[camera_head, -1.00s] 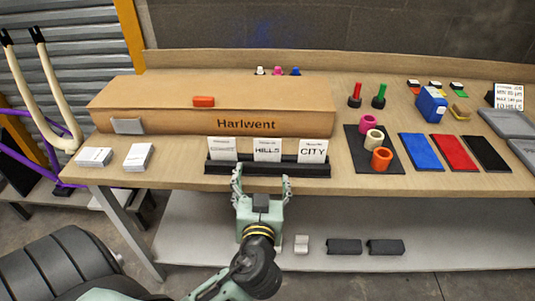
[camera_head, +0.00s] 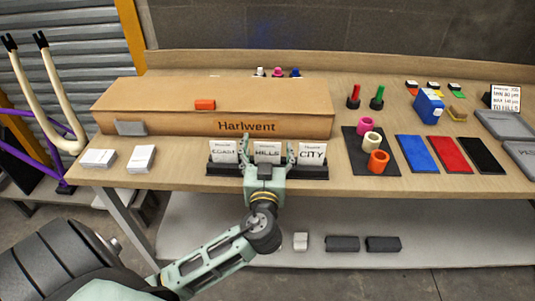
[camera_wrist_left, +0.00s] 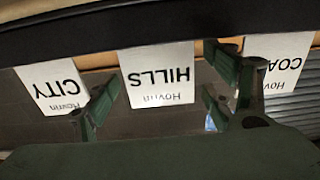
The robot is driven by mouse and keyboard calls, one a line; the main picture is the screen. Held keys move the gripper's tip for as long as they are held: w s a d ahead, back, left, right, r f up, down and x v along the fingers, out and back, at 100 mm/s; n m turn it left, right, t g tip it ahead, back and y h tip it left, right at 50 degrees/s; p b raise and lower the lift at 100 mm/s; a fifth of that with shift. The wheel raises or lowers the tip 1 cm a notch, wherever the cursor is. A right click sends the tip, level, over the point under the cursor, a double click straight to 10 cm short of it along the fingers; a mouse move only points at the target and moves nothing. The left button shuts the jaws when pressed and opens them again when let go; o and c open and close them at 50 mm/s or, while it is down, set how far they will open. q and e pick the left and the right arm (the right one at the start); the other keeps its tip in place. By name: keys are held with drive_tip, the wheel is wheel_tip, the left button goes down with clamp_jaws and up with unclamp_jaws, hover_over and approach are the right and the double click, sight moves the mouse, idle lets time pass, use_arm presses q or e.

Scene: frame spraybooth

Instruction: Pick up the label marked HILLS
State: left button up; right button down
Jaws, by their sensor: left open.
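The white label marked HILLS (camera_head: 267,152) stands in the middle slot of a black holder (camera_head: 225,168) at the front of the workbench. It also shows upside down in the left wrist view (camera_wrist_left: 157,75). A label marked COAST (camera_head: 223,152) stands to its left and one marked CITY (camera_head: 313,152) to its right. My left gripper (camera_head: 267,154) is open, with one finger on each side of the HILLS label. In the left wrist view its fingers (camera_wrist_left: 160,98) stand apart, with no visible contact on that label. My right gripper is not in view.
A long cardboard box marked Harlwent (camera_head: 170,120) lies behind the holder. White card stacks (camera_head: 141,158) lie to the left. A dark mat with coloured rolls (camera_head: 357,158) and blue, red and black pads (camera_head: 452,153) lie to the right.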

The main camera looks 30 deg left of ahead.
use_arm(q)
drive_tip(key=c, duration=0.9)
